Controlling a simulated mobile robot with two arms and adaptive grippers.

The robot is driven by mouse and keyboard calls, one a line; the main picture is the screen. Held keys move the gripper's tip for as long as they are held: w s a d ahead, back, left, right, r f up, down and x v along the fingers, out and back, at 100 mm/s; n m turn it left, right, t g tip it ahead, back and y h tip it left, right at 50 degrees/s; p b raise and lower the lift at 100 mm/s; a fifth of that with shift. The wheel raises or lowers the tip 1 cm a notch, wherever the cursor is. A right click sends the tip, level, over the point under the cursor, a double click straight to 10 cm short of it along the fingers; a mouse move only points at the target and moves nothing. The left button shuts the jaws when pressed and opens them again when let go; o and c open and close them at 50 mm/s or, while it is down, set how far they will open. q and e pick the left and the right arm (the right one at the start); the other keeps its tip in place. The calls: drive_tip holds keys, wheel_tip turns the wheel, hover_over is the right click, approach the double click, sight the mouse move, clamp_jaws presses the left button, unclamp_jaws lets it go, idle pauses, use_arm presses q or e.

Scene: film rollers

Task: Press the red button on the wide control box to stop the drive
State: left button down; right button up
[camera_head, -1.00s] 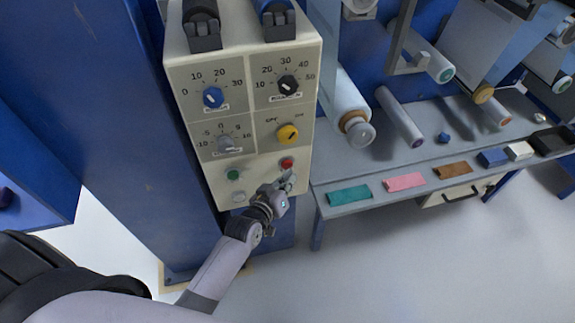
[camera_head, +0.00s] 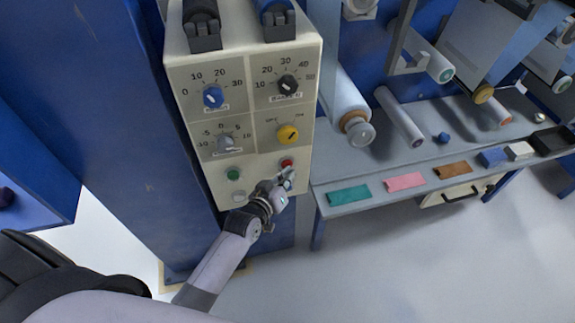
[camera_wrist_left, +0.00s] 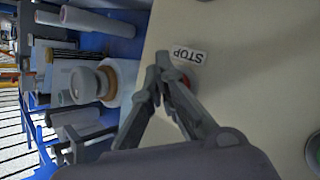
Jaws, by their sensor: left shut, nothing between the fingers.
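The wide control box (camera_head: 243,105) is cream-coloured, with several knobs and buttons on its front panel. The red button (camera_head: 287,163) is at its lower right. My left gripper (camera_head: 288,173) is shut and empty, with its fingertips at or just below the red button. In the left wrist view the shut fingertips (camera_wrist_left: 163,68) overlap the red button (camera_wrist_left: 184,80), which is partly hidden behind them, beside a STOP label (camera_wrist_left: 187,55). I cannot tell whether the fingers touch the button. My right gripper is not in view.
A green button (camera_head: 233,174) is at the box's lower left, with a yellow knob (camera_head: 288,133) above the red button. The floor in front is clear.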

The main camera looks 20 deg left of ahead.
use_arm(q)
drive_tip(key=shift+w+a, duration=0.15)
drive_tip(key=shift+w, duration=0.05)
idle(0.4)
drive_tip(key=shift+s+r, duration=0.1)
drive_tip(key=shift+s, duration=0.05)
drive_tip(key=shift+s+d+p, duration=0.5)
drive_tip(key=shift+s, duration=0.15)
drive_tip(key=s+d+p, duration=0.1)
drive_tip(key=s, duration=0.1)
drive_tip(key=s+d+p, duration=0.1)
drive_tip(key=s, duration=0.1)
drive_tip(key=shift+d, duration=0.4)
